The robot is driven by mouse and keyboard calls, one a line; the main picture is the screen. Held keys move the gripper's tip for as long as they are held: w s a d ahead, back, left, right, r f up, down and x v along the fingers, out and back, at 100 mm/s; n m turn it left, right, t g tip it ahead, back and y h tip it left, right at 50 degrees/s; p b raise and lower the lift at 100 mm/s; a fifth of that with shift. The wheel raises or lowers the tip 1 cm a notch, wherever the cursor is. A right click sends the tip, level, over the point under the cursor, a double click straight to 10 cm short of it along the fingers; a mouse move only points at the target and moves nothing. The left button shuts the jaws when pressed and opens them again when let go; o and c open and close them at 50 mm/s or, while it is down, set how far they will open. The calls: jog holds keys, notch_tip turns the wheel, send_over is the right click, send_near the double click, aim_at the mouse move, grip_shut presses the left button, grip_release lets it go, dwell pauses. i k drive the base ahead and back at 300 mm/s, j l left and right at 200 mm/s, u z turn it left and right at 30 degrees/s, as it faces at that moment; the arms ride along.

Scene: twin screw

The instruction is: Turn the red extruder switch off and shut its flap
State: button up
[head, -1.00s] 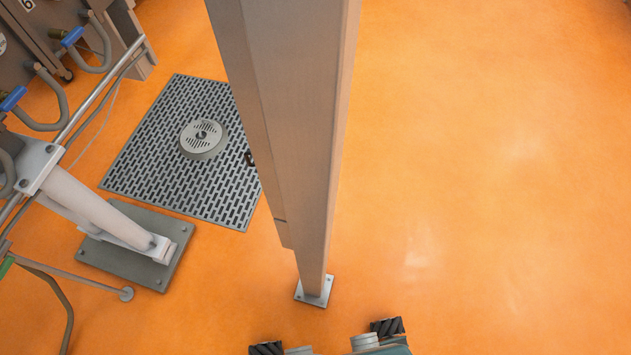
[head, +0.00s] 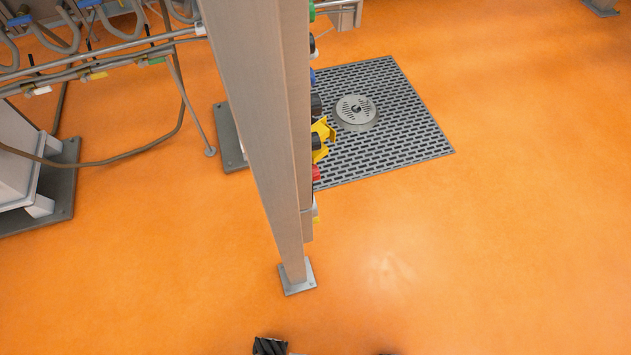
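A tall grey post (head: 262,130) stands in the middle of the head view, seen from its side and back. Along its right edge several controls stick out in profile. Among them are a yellow flap-like guard (head: 322,138) with a dark part at it, a red piece (head: 316,173) below it, and black, blue and green pieces above. The front of this panel is turned away, so I cannot tell which control is the red extruder switch or how it is set.
The post's foot plate (head: 297,277) is on the orange floor. A floor grate (head: 400,130) with a round drain cover (head: 356,112) lies beyond it. Pipes and hoses (head: 110,60) with a grey stand fill the left. The floor to the right (head: 530,250) is clear.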

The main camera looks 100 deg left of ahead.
aim_at(316, 174)
jog(key=i+u, duration=0.15)
jog(key=u, duration=0.25)
jog(key=i+j+u, duration=0.1)
jog(key=u, duration=0.3)
jog(key=i+l+u, duration=0.1)
jog(key=i+u, duration=0.35)
jog(key=u, duration=0.3)
jog(key=i+j+u, duration=0.1)
jog(key=i+u, duration=0.15)
jog(key=u, duration=0.2)
jog(key=i+u, duration=0.3)
jog(key=u, duration=0.2)
jog(key=i+u, duration=0.25)
jog(key=u, duration=0.2)
jog(key=i+u, duration=0.2)
jog(key=u, duration=1.65)
